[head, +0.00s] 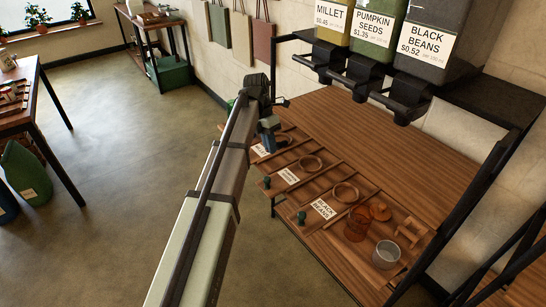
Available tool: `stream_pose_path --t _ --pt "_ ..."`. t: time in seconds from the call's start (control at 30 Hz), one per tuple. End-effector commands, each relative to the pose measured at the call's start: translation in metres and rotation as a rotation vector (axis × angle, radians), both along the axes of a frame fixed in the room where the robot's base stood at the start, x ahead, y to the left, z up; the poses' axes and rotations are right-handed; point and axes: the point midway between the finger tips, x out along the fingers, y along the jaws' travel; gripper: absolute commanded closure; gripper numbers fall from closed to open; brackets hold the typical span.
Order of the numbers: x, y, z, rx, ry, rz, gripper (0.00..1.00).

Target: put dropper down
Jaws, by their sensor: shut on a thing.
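My gripper (267,138) is at the far end of my arm, above the left end of a wooden tray (333,232). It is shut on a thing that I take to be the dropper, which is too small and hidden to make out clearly. The tray has several compartments with white labels; one reads Black Beans (323,209). Two small dark green knobs stand along its front edge, one left (267,182) and one further right (302,217). Round wooden rings (311,163) lie in the tray.
An amber jar (357,224), a round wooden lid (380,211), a grey metal cup (387,254) and a wooden stand (409,233) are at the tray's right end. Labelled dispensers (425,45) with black spouts hang above the wooden counter (385,155). The counter behind the tray is clear.

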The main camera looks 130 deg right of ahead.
Motion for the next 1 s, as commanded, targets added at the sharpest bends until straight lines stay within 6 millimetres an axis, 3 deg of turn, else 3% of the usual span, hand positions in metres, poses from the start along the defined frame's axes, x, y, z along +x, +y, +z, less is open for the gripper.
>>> stream_pose_path --t 0.47,0.9,0.93,1.0 --pt "0.001 0.000 -0.046 0.000 0.000 0.001 1.00" --pt "0.000 0.000 -0.051 0.000 0.001 0.000 1.00" --pt "0.000 0.000 -0.051 -0.001 0.001 0.000 0.91" --pt "0.000 0.000 -0.050 -0.001 0.001 0.000 0.84"
